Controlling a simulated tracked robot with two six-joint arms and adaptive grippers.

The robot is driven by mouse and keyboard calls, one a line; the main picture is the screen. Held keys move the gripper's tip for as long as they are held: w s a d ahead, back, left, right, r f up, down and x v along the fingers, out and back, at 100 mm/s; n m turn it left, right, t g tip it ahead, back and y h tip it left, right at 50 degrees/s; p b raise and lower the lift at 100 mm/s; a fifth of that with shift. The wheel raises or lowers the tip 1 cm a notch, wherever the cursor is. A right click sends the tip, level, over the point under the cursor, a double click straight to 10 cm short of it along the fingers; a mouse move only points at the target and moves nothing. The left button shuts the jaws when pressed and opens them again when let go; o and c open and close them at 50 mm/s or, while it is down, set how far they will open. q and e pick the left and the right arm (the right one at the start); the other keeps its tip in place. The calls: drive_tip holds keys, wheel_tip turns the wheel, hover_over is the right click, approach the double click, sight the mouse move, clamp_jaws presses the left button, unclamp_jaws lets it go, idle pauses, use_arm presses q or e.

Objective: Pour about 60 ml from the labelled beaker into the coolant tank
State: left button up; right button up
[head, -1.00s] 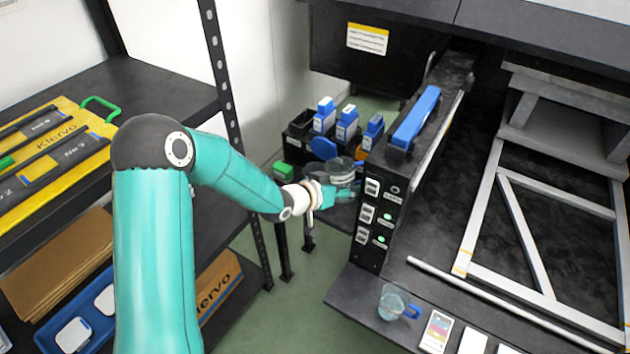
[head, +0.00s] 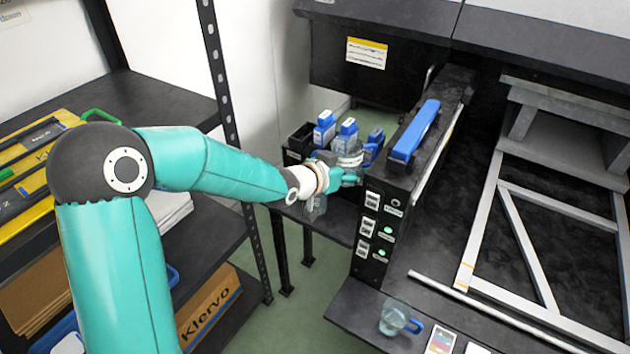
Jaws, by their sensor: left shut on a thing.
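My left gripper (head: 347,178) is at the side stand, left of the black machine's switch panel. It is shut on what looks like a clear beaker (head: 348,158), whose rim shows just behind the fingers. The fingers and wrist hide most of it, and I cannot read a label or see its liquid level. Another clear beaker (head: 393,318) with a blue handle stands upright on the front ledge, apart from the gripper. I cannot pick out the coolant tank for certain. My right gripper is not in view.
Blue-capped ink bottles (head: 325,130) stand behind the gripper on the side stand (head: 335,225). The switch panel (head: 378,225) rises close to its right. A blue bar (head: 414,130) lies on the machine's edge. A shelf rack (head: 165,95) stands at the left.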

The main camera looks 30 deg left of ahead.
sight(356, 144)
use_arm(q)
drive_tip(key=shift+w+a+r+p, duration=0.1)
drive_tip(key=shift+r+p, duration=0.2)
drive_tip(key=shift+r, duration=1.25)
drive_tip(key=shift+w+r+p, duration=0.1)
drive_tip(key=shift+r+p, duration=0.15)
drive_tip(key=shift+r, duration=1.25)
drive_tip(key=shift+s, duration=0.1)
